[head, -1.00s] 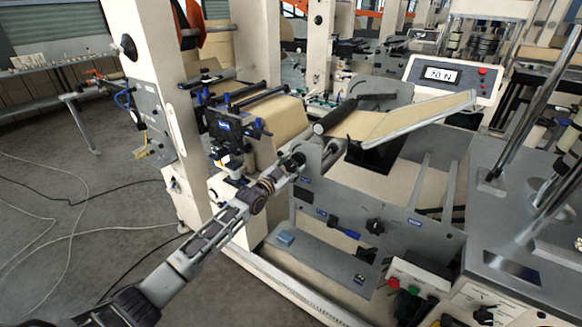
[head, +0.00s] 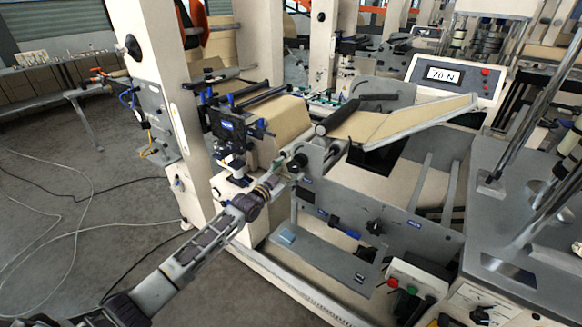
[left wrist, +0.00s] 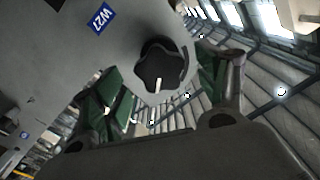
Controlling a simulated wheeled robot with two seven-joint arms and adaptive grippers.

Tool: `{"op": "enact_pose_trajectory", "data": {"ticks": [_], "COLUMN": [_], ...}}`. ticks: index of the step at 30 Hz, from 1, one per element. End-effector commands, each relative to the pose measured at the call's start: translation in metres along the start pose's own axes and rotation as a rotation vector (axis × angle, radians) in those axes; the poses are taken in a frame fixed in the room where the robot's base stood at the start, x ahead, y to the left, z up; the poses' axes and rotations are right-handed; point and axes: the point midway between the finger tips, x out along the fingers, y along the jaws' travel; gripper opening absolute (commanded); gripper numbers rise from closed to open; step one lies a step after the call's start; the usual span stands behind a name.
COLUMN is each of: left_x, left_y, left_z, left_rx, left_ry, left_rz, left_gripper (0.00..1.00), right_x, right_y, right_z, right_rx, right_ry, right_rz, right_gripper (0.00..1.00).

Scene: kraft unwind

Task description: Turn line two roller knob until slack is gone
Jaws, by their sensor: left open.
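A black lobed knob (left wrist: 161,66) with a white pointer mark sits on a grey plate in the left wrist view. The mark points down in that view. In the head view the knob (head: 299,160) is small, at the near end of the roller stand. My left gripper (head: 283,168) is in front of it, open. In the left wrist view the green-padded fingers of my left gripper (left wrist: 163,82) stand on either side of the knob, with visible gaps. The dark roller (head: 336,116) carries the kraft web (head: 362,127). My right gripper is not in view.
A display (head: 443,74) reads 70 N. A blue tag (left wrist: 102,18) is on the plate beside the knob. A blue-clamped web guide (head: 228,122) stands close left of my gripper. A grey machine housing (head: 520,225) is at right. The floor at left has loose cables.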

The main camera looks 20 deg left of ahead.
Motion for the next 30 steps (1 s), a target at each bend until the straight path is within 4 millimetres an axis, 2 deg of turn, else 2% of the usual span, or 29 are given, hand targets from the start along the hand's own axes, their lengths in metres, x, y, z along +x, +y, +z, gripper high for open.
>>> {"op": "enact_pose_trajectory", "data": {"ticks": [15,30], "left_x": [-0.035,-0.036], "left_y": [-0.001,0.000], "left_z": [-0.002,0.000], "left_rx": [0.000,-0.002], "left_ry": [0.000,0.000], "left_rz": [0.000,0.000], "left_gripper": [0.73,0.73], "right_x": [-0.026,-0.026], "right_y": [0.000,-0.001], "right_z": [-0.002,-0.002], "right_rx": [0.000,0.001], "right_ry": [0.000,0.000], "right_rz": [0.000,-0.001], "right_gripper": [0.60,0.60]}}
